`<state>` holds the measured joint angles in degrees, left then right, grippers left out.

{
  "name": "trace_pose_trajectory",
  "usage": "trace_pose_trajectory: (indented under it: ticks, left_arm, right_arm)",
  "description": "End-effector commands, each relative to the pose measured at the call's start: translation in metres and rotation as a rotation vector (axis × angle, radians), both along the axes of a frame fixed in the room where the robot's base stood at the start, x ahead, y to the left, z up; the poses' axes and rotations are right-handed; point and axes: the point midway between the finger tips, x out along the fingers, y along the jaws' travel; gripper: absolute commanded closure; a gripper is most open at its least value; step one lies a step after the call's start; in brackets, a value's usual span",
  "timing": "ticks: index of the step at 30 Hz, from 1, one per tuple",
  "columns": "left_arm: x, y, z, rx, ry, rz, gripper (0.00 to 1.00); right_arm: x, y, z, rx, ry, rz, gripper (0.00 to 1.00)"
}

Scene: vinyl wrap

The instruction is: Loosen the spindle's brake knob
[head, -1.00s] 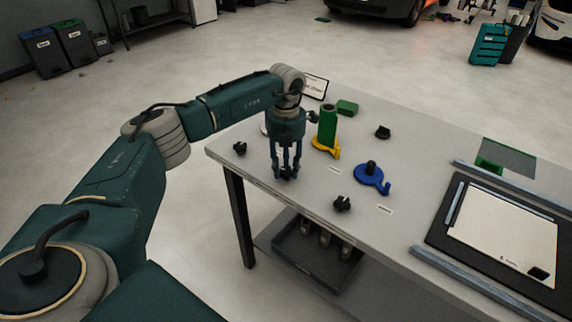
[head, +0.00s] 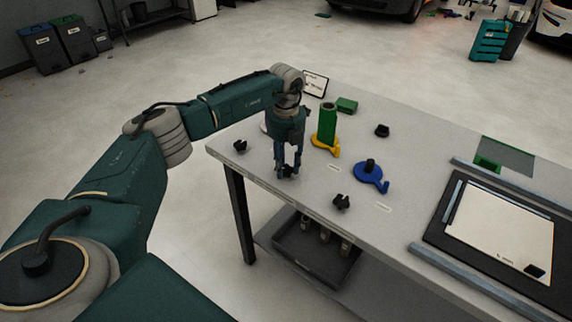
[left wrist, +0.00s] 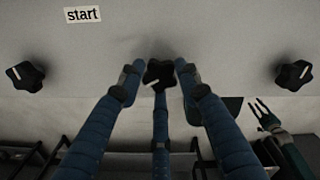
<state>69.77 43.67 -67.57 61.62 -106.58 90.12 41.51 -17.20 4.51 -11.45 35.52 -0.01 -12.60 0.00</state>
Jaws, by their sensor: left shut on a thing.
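My left gripper (head: 288,172) points down at the front edge of the table. Its fingers are shut around a small black lobed knob (left wrist: 159,75) with a white mark. Two similar black knobs stand free, a left one (left wrist: 24,75) and a right one (left wrist: 293,75). The yellow spindle (head: 325,148) carries a green roll (head: 327,124) behind the held knob. The blue spindle (head: 371,178) is bare, to its right. A pale spindle base (head: 264,128) is mostly hidden behind my gripper. My right gripper (left wrist: 263,112) shows at the lower right of the wrist view, fingers apart and empty.
A "start" label (left wrist: 83,14) lies near the held knob. A green block (head: 346,106), a black knob-like piece (head: 383,131) and a small sign (head: 314,84) stand farther back. A dark mat with a white sheet (head: 501,225) lies right. A dark tray (head: 300,250) sits below.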

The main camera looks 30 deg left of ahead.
Motion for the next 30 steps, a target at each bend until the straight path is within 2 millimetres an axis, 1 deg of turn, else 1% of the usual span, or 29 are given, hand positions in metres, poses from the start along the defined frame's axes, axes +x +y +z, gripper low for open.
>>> trace_pose_trajectory:
  ticks: [6, 7, 9, 17, 20, 23, 30]
  left_arm:
    - [0.001, 0.000, 0.001, 0.000, -0.002, 0.002, 0.92]
    - [0.001, 0.000, 0.001, 0.000, -0.002, 0.001, 0.60]
    - [0.001, 0.000, 0.001, 0.000, -0.002, 0.001, 0.47]
    - [0.000, 0.000, 0.001, 0.000, -0.001, 0.000, 0.47]
    - [0.001, 0.000, 0.005, 0.000, -0.002, 0.000, 0.47]
    - [0.002, 0.000, 0.018, 0.000, -0.004, -0.001, 0.47]
    - [0.002, 0.000, 0.068, 0.000, -0.006, 0.000, 0.47]
  right_arm:
    - [0.000, -0.001, 0.000, -0.001, 0.000, 0.000, 0.60]
    - [0.000, -0.001, 0.000, -0.001, 0.000, 0.000, 0.60]
    - [0.000, -0.001, 0.000, -0.001, 0.001, 0.001, 0.60]
    - [0.000, -0.004, 0.000, -0.004, 0.000, 0.002, 0.60]
    - [0.000, -0.004, 0.000, -0.004, 0.000, 0.002, 0.60]
    - [0.000, -0.003, 0.000, -0.003, 0.000, 0.002, 0.60]
    - [0.000, -0.002, 0.000, -0.002, 0.000, 0.001, 0.60]
